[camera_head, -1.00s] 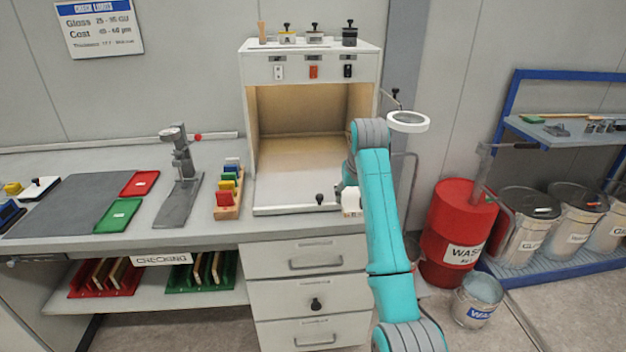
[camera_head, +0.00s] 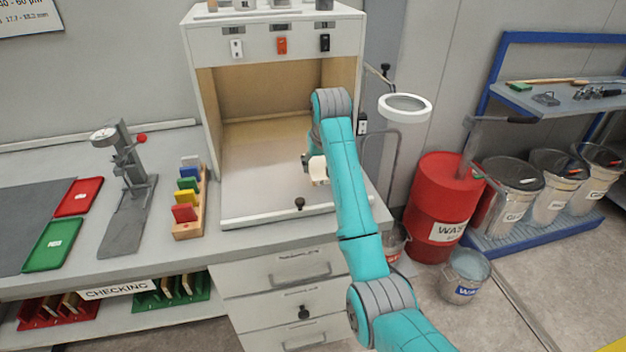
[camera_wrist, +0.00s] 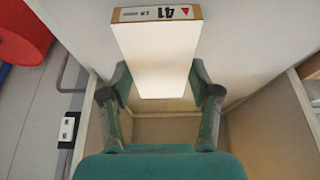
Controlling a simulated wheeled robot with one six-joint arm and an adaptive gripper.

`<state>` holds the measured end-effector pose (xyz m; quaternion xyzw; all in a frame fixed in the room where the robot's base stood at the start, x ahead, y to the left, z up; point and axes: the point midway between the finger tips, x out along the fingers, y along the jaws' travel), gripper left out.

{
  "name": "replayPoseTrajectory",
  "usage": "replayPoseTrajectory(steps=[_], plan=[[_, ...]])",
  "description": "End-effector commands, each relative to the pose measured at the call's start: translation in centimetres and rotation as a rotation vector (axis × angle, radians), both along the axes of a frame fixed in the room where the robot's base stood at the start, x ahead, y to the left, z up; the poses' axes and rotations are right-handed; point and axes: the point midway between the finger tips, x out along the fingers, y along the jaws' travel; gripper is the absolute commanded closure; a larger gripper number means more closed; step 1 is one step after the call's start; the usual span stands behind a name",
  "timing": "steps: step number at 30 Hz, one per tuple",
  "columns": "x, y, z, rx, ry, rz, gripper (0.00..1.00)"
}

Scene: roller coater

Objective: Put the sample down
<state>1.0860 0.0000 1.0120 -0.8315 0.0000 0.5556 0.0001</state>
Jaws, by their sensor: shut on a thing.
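The sample is a pale, cream-white block (camera_wrist: 156,58) with a label reading 41 and a red triangle on its end edge. In the wrist view my gripper (camera_wrist: 160,92) is shut on it, one finger on each side.
A wooden rack (camera_head: 188,205) of coloured blocks stands left of the booth, beside a grey stand (camera_head: 125,190). Red (camera_head: 78,197) and green (camera_head: 52,245) trays lie farther left. A ring magnifier (camera_head: 404,107) is close right of my arm. A red drum (camera_head: 440,205) stands on the floor.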

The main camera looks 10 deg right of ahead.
Motion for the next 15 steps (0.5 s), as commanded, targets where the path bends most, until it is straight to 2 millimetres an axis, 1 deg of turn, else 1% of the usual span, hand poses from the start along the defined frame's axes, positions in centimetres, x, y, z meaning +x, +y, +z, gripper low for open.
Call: replayPoseTrajectory(steps=[1,3,8,13,15], plan=[[-0.1,0.0,-1.1,0.000,0.002,0.000,0.75],[0.0,0.0,-1.9,0.000,0.001,0.000,0.75],[0.0,0.0,-3.2,0.000,0.001,0.000,0.75],[0.0,0.0,-5.4,0.000,0.002,0.000,0.75],[0.0,0.0,-6.0,0.000,0.000,0.000,0.75]])
